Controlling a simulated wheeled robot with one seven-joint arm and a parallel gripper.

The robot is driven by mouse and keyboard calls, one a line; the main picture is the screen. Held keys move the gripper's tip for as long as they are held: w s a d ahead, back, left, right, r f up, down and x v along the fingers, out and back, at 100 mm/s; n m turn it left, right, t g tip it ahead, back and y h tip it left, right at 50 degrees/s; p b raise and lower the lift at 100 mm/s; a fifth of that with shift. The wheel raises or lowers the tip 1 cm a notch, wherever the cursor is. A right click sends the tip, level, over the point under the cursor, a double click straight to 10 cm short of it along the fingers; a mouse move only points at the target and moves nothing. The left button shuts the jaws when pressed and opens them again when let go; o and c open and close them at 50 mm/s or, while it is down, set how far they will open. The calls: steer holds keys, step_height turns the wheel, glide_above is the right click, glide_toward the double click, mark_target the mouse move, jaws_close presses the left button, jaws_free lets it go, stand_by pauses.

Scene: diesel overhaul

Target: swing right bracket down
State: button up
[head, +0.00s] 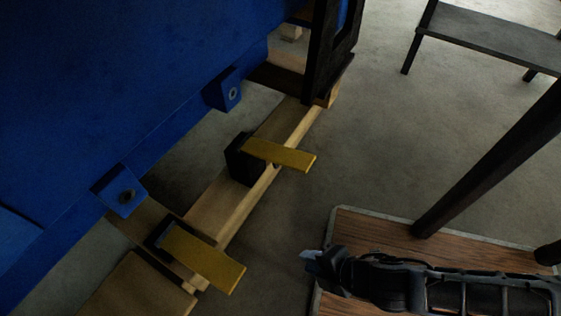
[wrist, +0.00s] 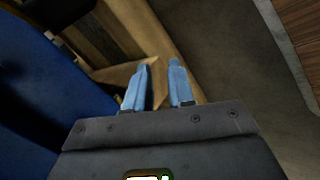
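Two yellow brackets jut out from black mounts on the wooden beam beside the blue engine body (head: 110,75) in the head view. The one farther right in the picture (head: 285,155) lies roughly flat, pointing right; the other (head: 205,262) is lower left. I cannot tell for sure which is the task's right bracket. My gripper (head: 312,260) is to the right of both and touches neither. In the wrist view my gripper (wrist: 159,67) has its two light blue fingers apart with nothing between them. No yellow bracket shows clearly there.
Wooden beams (head: 247,205) run along the engine's base. Blue lugs (head: 121,195) stick out above them. A wood-topped platform (head: 350,225) with a metal rim is at lower right, under my arm. A black bench (head: 490,38) stands at upper right. Grey floor (head: 365,130) between is clear.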

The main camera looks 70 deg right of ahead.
mark_target(280, 161)
steer(key=w+d+f+n+g+h+b, duration=0.1)
steer(key=w+d+f+n+g+h, duration=0.15)
steer(key=d+f+n+h, duration=0.3)
steer(key=w+d+f+n+g+h+b, duration=0.1)
steer(key=d+f+n+g+h, duration=0.25)
steer(key=d+f, duration=0.35)
steer(key=w+d+r+n+g+h+b, duration=0.1)
steer(key=w+d+r+n+h, duration=0.3)
steer(key=w+h, duration=0.15)
steer(key=w+d+r+n+h+b, duration=0.1)
steer(key=w+d+r+n+h, duration=0.3)
steer(key=w+r+n, duration=0.15)
steer(key=shift+m, duration=0.35)
steer(key=x, duration=0.6)
steer(key=shift+w+d+f+b, duration=0.2)
steer(key=shift+w+d+b, duration=0.1)
steer(key=shift+d+b, duration=0.05)
steer(key=shift+c, duration=0.3)
jaws_close()
